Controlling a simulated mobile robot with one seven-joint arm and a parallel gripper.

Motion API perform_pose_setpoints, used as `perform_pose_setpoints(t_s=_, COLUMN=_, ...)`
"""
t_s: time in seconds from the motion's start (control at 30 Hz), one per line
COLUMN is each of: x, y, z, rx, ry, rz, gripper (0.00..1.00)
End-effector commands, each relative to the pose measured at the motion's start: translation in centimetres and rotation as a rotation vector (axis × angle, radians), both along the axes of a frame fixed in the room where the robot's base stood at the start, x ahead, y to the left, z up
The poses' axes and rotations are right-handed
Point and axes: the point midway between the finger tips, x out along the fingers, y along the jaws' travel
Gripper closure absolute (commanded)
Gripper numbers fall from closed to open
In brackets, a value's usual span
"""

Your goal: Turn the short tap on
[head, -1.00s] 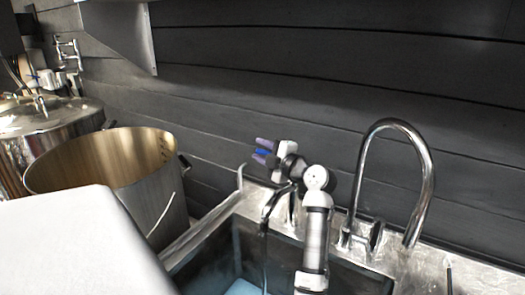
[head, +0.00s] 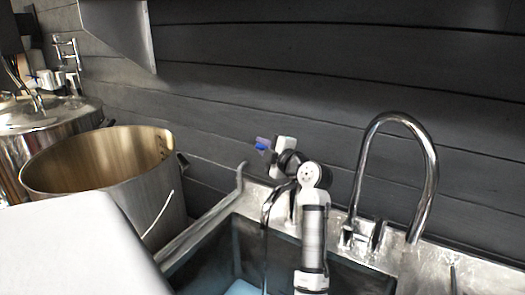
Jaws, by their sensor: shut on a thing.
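The short tap (head: 269,203) is a dark, shiny, low curved spout at the back edge of the sink, left of my upright forearm. A thin line runs down from its mouth; I cannot tell whether it is water. My gripper (head: 262,143) is above and slightly left of the short tap, in front of the dark wall. Its purple fingers are shut on a small blue thing (head: 261,147). The short tap's handle cannot be made out; my arm and wrist cover part of the tap's base.
A tall chrome gooseneck tap (head: 430,180) stands right of my arm, with a small lever at its base. The sink (head: 215,255) lies below, with a light-blue thing in it. An open steel pot (head: 105,195) stands left. A panel (head: 120,35) hangs upper left.

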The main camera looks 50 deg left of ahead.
Motion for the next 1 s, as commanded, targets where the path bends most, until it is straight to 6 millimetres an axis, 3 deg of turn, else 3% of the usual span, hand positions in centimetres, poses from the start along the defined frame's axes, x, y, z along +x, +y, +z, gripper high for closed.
perform_pose_setpoints(t_s=0.13, x=0.0, y=0.0, z=-0.1, rx=-0.003, ry=0.001, rz=0.001, gripper=1.0)
perform_pose_setpoints(t_s=0.17, x=0.0, y=0.0, z=-0.1, rx=-0.003, ry=0.001, rz=0.002, gripper=0.86)
perform_pose_setpoints(t_s=0.33, x=0.0, y=0.0, z=-0.1, rx=-0.002, ry=0.001, rz=0.002, gripper=0.66)
perform_pose_setpoints(t_s=0.67, x=0.0, y=-0.5, z=-0.2, rx=-0.001, ry=0.0, rz=0.0, gripper=0.66)
perform_pose_setpoints(t_s=1.0, x=-0.4, y=-5.7, z=-0.3, rx=-0.001, ry=-0.001, rz=-0.002, gripper=0.66)
